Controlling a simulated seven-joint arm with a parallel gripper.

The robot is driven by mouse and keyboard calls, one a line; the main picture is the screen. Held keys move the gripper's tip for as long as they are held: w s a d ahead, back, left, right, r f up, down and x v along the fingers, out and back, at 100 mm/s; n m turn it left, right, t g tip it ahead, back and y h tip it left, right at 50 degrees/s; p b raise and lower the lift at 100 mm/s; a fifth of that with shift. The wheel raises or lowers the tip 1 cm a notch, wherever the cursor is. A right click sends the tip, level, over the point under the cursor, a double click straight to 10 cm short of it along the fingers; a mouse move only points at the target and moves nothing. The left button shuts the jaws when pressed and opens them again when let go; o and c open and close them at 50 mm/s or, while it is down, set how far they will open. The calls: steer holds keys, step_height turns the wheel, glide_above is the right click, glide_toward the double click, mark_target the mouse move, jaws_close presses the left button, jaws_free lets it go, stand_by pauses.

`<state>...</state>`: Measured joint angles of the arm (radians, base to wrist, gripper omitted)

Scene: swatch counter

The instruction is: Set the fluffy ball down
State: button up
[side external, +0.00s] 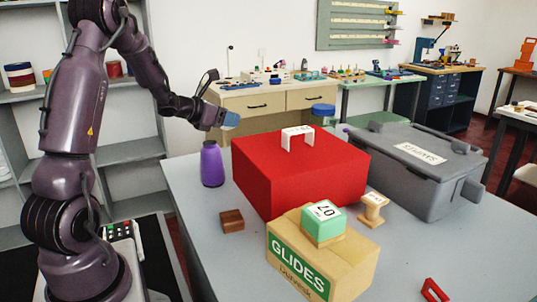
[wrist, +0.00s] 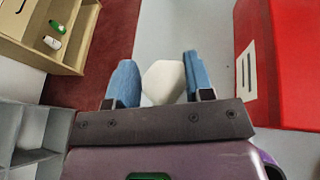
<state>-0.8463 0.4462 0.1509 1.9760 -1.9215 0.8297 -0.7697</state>
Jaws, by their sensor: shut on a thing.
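My gripper (side external: 230,119) is raised above the far left part of the grey table (side external: 190,210), left of the red box. In the wrist view, its two blue fingers (wrist: 160,66) are shut on a whitish, rounded fluffy ball (wrist: 163,84). The ball sits between the fingers, with grey tabletop behind it, near the table edge. In the side view the ball is hidden by the fingers. A purple bottle (side external: 212,165) stands upright on the table below my gripper.
A large red box (side external: 290,180) with a white handle (side external: 297,138) stands to the right, also in the wrist view (wrist: 285,60). A grey lidded bin (side external: 420,175), cardboard GLIDES box (side external: 335,262), green block (side external: 323,225), wooden spool (side external: 373,208) and brown block (side external: 231,220) occupy the table. Its front left is clear.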

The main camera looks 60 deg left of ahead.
step_height(320, 180, up, 12)
steer(key=w+d+n+y, duration=0.1)
steer(key=w+d, duration=1.8)
steer(key=w, duration=0.2)
steer(key=n+y, duration=0.1)
steer(key=y, duration=0.1)
glide_above(430, 249)
steer(key=shift+g, duration=0.4)
step_height(430, 249, down, 17)
steer(key=shift+r, duration=0.2)
steer(key=shift+n, duration=0.3)
steer(key=shift+f, duration=2.2)
steer(key=shift+f, duration=0.15)
